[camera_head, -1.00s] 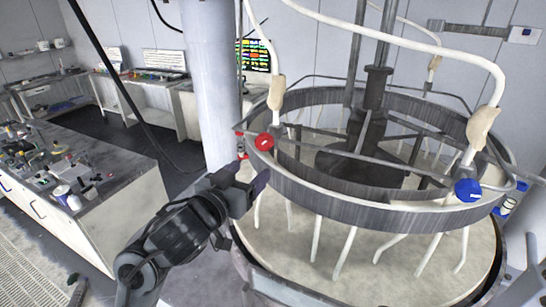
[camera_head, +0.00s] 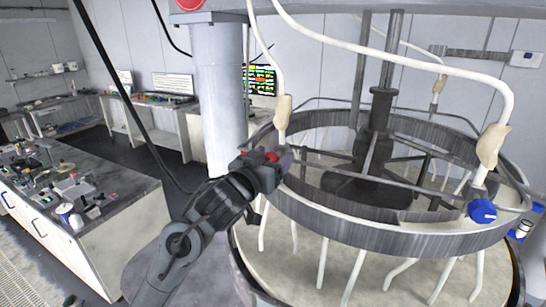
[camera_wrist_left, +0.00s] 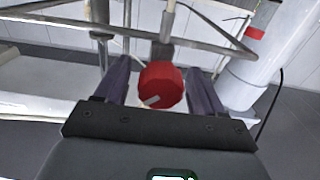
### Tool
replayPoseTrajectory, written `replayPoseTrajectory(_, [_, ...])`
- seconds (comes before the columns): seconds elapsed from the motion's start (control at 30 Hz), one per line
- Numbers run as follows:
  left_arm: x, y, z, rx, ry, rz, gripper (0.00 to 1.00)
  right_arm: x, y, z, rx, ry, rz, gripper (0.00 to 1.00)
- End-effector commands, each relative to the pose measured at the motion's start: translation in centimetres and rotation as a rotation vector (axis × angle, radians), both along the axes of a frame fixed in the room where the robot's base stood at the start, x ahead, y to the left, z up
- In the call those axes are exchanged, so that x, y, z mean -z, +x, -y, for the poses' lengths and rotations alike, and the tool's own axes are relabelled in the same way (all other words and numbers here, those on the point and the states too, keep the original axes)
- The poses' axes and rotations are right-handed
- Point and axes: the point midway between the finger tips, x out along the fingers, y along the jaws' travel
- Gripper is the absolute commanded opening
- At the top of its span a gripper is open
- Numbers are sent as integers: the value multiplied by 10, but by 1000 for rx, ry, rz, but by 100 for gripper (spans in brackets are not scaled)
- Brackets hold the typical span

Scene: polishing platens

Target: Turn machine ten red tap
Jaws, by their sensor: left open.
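The red tap (camera_wrist_left: 160,85) is a round knob with a pale mark on its face. In the left wrist view it sits between the two dark fingers of my left gripper (camera_wrist_left: 160,78), with a gap on each side. In the head view the red tap (camera_head: 271,156) is partly hidden behind my left gripper (camera_head: 283,162), at the left side of the machine's ring. The left gripper is open around the tap. My right gripper is not in view.
The grey ring (camera_head: 400,238) of the polishing machine surrounds a central column, with white hoses above and below. A blue tap (camera_head: 482,211) is at the ring's right side. A pale pillar (camera_head: 218,100) stands behind my arm. A cluttered bench (camera_head: 110,215) is at left.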

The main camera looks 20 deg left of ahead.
Motion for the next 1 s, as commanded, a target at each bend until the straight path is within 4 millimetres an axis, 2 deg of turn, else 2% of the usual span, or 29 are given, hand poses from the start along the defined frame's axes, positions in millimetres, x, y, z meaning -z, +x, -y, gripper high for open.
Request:
replayPoseTrajectory(0.4, [0,7,1,0,0,1,69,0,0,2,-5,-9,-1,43])
replayPoseTrajectory(0.77, [0,7,1,0,0,0,16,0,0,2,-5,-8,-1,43])
replayPoseTrajectory(1.0, [-1,7,1,-1,26,3,16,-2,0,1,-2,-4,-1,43])
